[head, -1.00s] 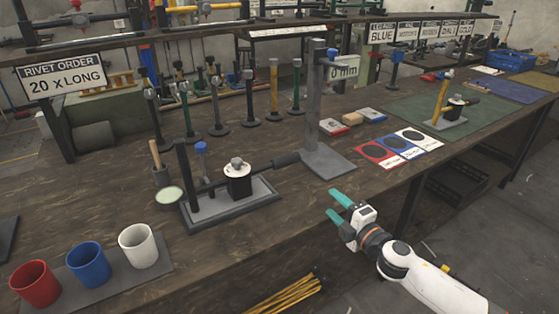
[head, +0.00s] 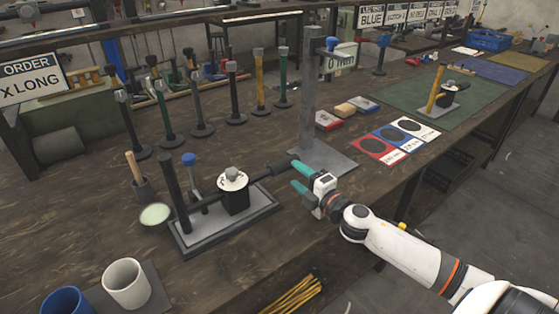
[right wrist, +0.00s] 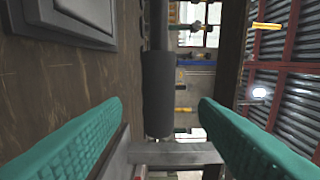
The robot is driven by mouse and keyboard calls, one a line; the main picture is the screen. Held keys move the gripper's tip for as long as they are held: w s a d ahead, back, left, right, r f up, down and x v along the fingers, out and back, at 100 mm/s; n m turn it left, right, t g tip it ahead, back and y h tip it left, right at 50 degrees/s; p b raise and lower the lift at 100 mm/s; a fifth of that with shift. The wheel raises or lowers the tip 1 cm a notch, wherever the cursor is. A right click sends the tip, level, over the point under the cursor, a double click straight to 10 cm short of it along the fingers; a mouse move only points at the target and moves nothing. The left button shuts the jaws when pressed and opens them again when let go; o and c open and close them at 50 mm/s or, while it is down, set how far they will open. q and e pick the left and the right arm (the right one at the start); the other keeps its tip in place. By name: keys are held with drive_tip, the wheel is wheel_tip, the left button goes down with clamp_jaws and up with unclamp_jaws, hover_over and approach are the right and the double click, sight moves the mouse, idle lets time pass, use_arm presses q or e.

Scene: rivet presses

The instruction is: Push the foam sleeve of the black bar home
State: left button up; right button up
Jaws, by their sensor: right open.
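The black bar (head: 259,179) runs out sideways from the small press, past its black block (head: 233,198). The dark foam sleeve (head: 282,167) sits around the bar's outer end, with bare bar showing between sleeve and block. My right gripper (head: 300,178) is open and empty, its teal fingers just off the sleeve's outer end. In the right wrist view the sleeve (right wrist: 158,95) shows ahead, in the gap between the two spread fingers (right wrist: 160,120). Contact is not visible. My left gripper is out of view.
The press base (head: 225,229) rests on the wooden bench. A tall grey post (head: 309,100) on a plate (head: 330,162) stands close behind the right gripper. A white cup (head: 127,285) and a blue cup (head: 65,301) stand front left. Free bench lies in front of the base.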

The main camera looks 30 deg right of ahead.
sight(286, 167)
drive_tip(key=w, duration=0.8)
drive_tip(key=shift+w+a+p, duration=0.2)
drive_tip(key=shift+a+p, duration=0.15)
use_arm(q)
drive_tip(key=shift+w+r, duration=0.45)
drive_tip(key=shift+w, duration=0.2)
